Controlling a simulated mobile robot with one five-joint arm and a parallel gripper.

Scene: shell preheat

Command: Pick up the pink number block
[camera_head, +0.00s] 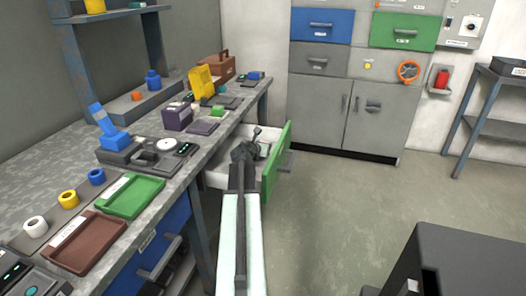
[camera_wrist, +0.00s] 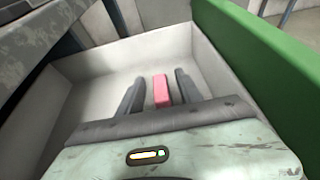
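The pink number block (camera_wrist: 161,90) lies in the open drawer in the wrist view, seen between my two fingers. My gripper (camera_wrist: 160,88) is open, with a gap on each side of the block. I cannot tell how far the fingers are above the drawer floor. In the head view my gripper (camera_head: 252,142) reaches over the open drawer (camera_head: 215,177) with the green front (camera_head: 278,160). The block cannot be made out there. No number shows on its visible face.
The drawer's pale walls (camera_wrist: 75,95) and green front panel (camera_wrist: 245,65) stand close around my gripper. The workbench (camera_head: 150,205) to the left carries a green tray (camera_head: 130,197), a brown tray (camera_head: 85,243) and other items. Open floor (camera_head: 350,200) lies to the right.

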